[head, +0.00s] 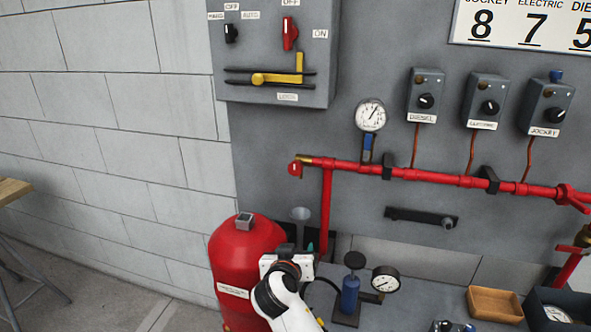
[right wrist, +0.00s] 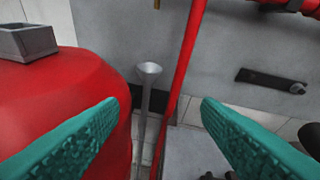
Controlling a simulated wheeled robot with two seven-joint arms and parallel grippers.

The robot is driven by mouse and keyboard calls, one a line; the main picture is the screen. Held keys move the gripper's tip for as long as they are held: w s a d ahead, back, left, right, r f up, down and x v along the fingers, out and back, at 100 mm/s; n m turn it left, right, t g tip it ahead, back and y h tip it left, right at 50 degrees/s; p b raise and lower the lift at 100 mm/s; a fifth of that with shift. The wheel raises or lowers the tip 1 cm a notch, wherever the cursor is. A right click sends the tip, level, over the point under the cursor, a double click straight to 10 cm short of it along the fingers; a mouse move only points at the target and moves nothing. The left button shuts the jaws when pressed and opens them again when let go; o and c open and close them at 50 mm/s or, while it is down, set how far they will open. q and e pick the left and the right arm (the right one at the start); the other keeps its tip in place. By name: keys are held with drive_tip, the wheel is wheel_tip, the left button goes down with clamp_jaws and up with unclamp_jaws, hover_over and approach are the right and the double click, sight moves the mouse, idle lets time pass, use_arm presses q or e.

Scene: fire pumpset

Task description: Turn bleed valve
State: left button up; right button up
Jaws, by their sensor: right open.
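A small brass fitting with a red round end (head: 296,169), which looks like the bleed valve, sits at the left end of the red pipe. Only a sliver of brass shows at the top edge of the right wrist view. My right gripper (head: 310,248) is low in front of the panel, beside the red tank and below the valve, apart from it. In the right wrist view its two teal fingers (right wrist: 159,103) are spread wide and empty. A grey funnel (right wrist: 149,70) on a thin stem shows in the gap, beyond the fingertips. My left gripper is not in view.
A red tank (head: 240,250) stands at left, close to my right gripper. The red vertical pipe (head: 326,205) runs down beside the funnel. A gauge (head: 370,115) is above the horizontal pipe. A blue hand pump (head: 350,292) and a wooden tray (head: 495,304) stand on the bench.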

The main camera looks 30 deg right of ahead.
sight(294, 171)
drive_tip(key=w+d+r+m+t+h, duration=0.2)
drive_tip(key=w+r+m+h, duration=0.15)
drive_tip(key=w+r, duration=0.65)
drive_tip(key=shift+n+h, duration=0.25)
drive_tip(key=shift+n, duration=0.1)
drive_tip(key=w+d+p, duration=0.1)
drive_tip(key=d, duration=0.1)
drive_tip(key=w+d+r+p, duration=0.1)
drive_tip(key=w+d, duration=0.1)
drive_tip(key=d, duration=0.1)
drive_tip(key=w+d+r+p, duration=0.1)
drive_tip(key=d, duration=0.1)
drive_tip(key=shift+w+d, duration=0.2)
drive_tip(key=shift+w, duration=0.15)
drive_tip(key=shift+w+d, duration=0.4)
drive_tip(key=shift+d, duration=0.05)
drive_tip(key=c, duration=1)
drive_tip(key=shift+f, duration=0.1)
